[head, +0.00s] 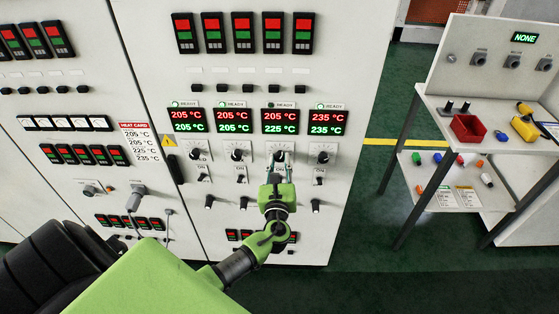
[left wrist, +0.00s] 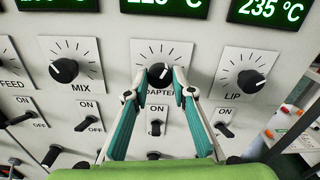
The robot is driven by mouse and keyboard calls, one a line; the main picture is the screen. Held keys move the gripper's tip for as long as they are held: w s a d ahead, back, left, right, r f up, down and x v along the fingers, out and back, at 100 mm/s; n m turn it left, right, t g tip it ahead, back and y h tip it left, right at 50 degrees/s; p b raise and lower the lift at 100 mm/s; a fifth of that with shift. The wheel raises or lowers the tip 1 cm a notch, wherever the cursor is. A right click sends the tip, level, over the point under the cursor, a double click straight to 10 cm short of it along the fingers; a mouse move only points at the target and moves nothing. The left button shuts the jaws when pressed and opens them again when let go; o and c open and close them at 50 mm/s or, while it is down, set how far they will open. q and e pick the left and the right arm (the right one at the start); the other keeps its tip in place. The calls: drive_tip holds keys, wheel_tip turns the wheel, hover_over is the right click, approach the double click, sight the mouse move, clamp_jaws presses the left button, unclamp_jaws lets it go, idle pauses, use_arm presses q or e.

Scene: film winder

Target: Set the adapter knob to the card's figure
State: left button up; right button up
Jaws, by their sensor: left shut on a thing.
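The adapter knob (left wrist: 158,72) is black and round with a pale pointer mark, on a white dial plate in the left wrist view. My left gripper (left wrist: 160,78) is shut on it, one finger on each side. The heat card (head: 139,142) lists 205, 205, 225 and 235 °C from top to bottom. My right gripper is out of view.
The mix knob (left wrist: 64,71) and lip knob (left wrist: 250,79) flank the adapter knob, with clear gaps. On/off switches (left wrist: 156,127) sit just below. A bench (head: 460,130) with a red bin (head: 468,128) stands at the right, across open green floor.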

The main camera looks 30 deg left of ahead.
use_arm(q)
drive_tip(key=shift+f, duration=0.1)
idle(0.4)
drive_tip(key=o, duration=1.1)
drive_tip(key=v, duration=1.2)
drive_tip(key=shift+s, duration=0.1)
